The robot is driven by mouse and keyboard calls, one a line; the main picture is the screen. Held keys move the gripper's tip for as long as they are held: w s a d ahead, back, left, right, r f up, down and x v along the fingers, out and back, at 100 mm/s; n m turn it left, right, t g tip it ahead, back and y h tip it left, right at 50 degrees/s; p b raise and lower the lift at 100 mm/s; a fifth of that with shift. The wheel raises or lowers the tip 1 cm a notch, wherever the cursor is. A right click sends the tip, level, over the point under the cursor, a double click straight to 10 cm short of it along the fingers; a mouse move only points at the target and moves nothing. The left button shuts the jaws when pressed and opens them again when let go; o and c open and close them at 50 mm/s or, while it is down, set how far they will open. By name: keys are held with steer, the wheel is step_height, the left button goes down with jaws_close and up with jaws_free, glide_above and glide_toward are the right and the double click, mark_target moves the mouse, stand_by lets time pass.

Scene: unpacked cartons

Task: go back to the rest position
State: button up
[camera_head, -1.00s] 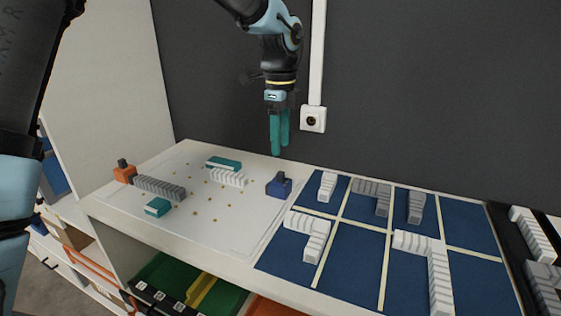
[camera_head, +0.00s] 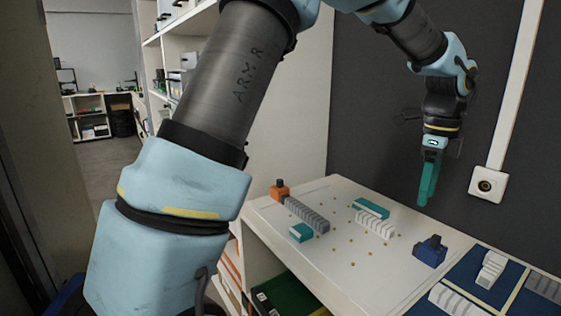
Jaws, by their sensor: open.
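My gripper (camera_head: 428,180) hangs fingers down at the right of the head view, above the far side of the table and in front of the dark wall. Its teal fingers touch nothing, and it is empty. From this angle the fingers overlap, so the gap between them hardly shows. My arm crosses the left and top of the view.
The white board (camera_head: 368,290) below carries a grey ribbed block (camera_head: 307,214), a white ribbed block (camera_head: 375,223), teal blocks (camera_head: 301,232), an orange block (camera_head: 279,190) and a blue block (camera_head: 430,252). A wall socket (camera_head: 487,186) is right of my gripper. Open floor (camera_head: 110,160) lies far left.

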steer(key=w+a+f+n, duration=0.2)
steer(key=a+n, duration=0.2)
steer(key=a, duration=0.4)
steer(key=w+a+f+n, duration=0.1)
steer(key=w+a+n, duration=0.2)
steer(key=a+n, duration=0.3)
steer(key=w+a+f+n, duration=0.2)
steer(key=a+n, duration=0.1)
steer(key=a, duration=0.6)
steer(key=s+a+f+n, duration=0.1)
steer(key=s+a+n, duration=0.2)
steer(key=a+n, duration=0.4)
steer(key=s+a+f+n+t, duration=0.1)
steer(key=s+a+f+n, duration=0.1)
steer(key=a+n, duration=0.5)
steer(key=s+a, duration=0.1)
steer(key=a, duration=0.4)
steer(key=shift+f, duration=0.25)
